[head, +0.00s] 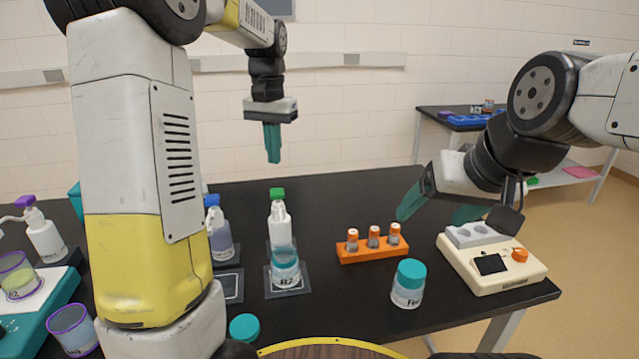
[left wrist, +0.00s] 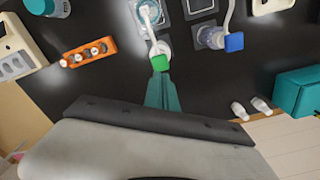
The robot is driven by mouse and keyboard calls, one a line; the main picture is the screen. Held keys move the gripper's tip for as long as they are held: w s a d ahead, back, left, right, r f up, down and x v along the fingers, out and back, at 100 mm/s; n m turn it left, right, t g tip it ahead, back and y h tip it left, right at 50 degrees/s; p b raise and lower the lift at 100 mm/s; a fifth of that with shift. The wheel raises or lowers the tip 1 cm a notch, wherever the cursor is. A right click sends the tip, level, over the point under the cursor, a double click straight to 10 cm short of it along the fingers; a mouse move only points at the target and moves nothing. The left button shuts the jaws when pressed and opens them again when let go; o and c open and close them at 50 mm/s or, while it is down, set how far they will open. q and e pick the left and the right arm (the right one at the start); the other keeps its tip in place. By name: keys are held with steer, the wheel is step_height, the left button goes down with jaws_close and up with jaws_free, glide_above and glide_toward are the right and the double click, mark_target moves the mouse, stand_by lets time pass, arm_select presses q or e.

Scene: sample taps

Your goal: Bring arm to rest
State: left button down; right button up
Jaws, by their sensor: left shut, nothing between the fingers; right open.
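My left gripper (head: 273,145) hangs pointing down above the back of the black table. Its teal fingers are together with nothing between them. In the left wrist view the shut fingertips (left wrist: 162,82) show close to the green top of the R2 bottle (left wrist: 160,62). In the head view the R2 bottle (head: 284,262) stands upright on a dark square pad, below the gripper and apart from it.
An orange rack (head: 372,250) holds three orange-capped vials. A teal-lidded jar (head: 408,284) stands in front of it. A cream device (head: 490,262) with an orange knob is at the right. A blue-topped bottle (head: 221,236) stands left of R2. The table behind the rack is clear.

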arm_select(q)
steer(key=s+d+r+n+t+h, duration=0.1)
steer(key=s+t, duration=0.5)
steer(key=s, duration=1.8)
steer(key=shift+d+r+n+h, duration=0.15)
steer(key=shift+d+n+h, duration=0.45)
